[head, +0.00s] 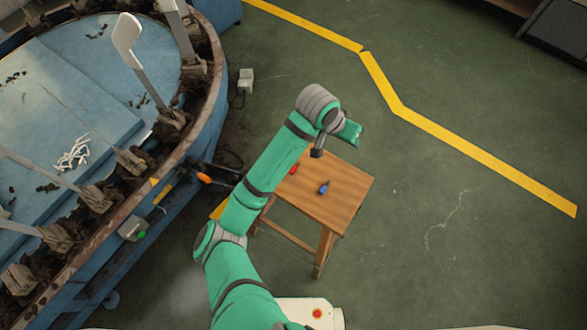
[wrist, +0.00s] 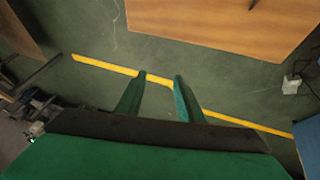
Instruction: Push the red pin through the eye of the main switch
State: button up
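A small red object (head: 293,168), probably the red pin, lies on the wooden stool (head: 345,190), partly beside my arm in the head view. The main switch is not clear; an orange handle (head: 205,178) sticks out from the blue machine's side to the left of the stool, and I see no eye in it. My gripper (head: 350,133) is above the floor past the stool's far edge, apart from the red object. In the wrist view its two green fingers (wrist: 159,75) are apart with nothing between them. The stool top (wrist: 215,22) shows beyond them.
A small blue object (head: 324,187) lies on the stool. The large round blue machine (head: 95,95) fills the left. A grey box with a green button (head: 133,228) is on its side. A small pale box (head: 245,80) stands on the floor. The green floor at right is clear.

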jog(key=s+a+f+g+y, duration=0.25)
jog(key=a+y, duration=0.25)
jog(key=a, duration=1)
jog(key=f, duration=0.4)
jog(key=shift+s+a+f, duration=0.15)
jog(key=shift+a+f, duration=0.1)
jog(key=shift+a, duration=0.05)
jog(key=shift+f, duration=2.95)
grip_shut()
